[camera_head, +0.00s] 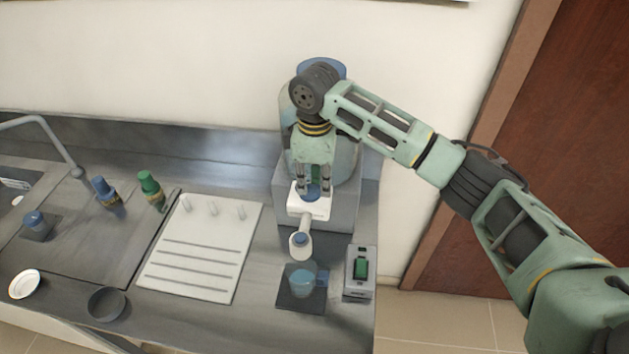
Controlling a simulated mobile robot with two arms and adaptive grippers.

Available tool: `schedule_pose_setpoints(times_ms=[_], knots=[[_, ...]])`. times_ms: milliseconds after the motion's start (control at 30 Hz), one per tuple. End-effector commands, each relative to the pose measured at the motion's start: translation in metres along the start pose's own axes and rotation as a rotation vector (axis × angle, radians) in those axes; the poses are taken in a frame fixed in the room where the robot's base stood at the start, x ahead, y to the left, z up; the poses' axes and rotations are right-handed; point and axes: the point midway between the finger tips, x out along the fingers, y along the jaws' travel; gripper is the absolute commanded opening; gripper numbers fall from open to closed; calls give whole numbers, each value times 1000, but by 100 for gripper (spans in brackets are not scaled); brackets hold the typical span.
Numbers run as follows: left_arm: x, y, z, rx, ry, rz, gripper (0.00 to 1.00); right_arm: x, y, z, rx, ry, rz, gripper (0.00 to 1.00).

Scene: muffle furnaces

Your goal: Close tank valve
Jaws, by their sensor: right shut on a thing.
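A clear, blue-tinted tank (347,150) stands on a grey block (345,208) at the back right of the counter. My right arm comes in from the right and hides much of the tank. My right gripper (313,188) points down at the front of the tank, its fingers shut on the blue tank valve (313,195). A white piece (311,209) shows just below the fingertips, with a white spout (301,243) under it. The fingers hide part of the valve, so its exact turn cannot be told. My left gripper is not in view.
A clear blue-tinted cup (303,281) stands on a dark pad (289,300) below the spout. A grey switch box (359,285) with a green rocker is to its right. A white ridged board (190,278), two small bottles and dishes lie left.

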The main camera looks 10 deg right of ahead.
Motion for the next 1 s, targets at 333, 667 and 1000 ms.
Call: schedule_pose_setpoints(times_ms=[333,667,1000], knots=[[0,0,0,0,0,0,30,-1,1,0,0,1,3,30],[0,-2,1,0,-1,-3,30,-4,1,0,0,1,2,30],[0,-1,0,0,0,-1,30,-66,1,-1,-1,4,5,30]])
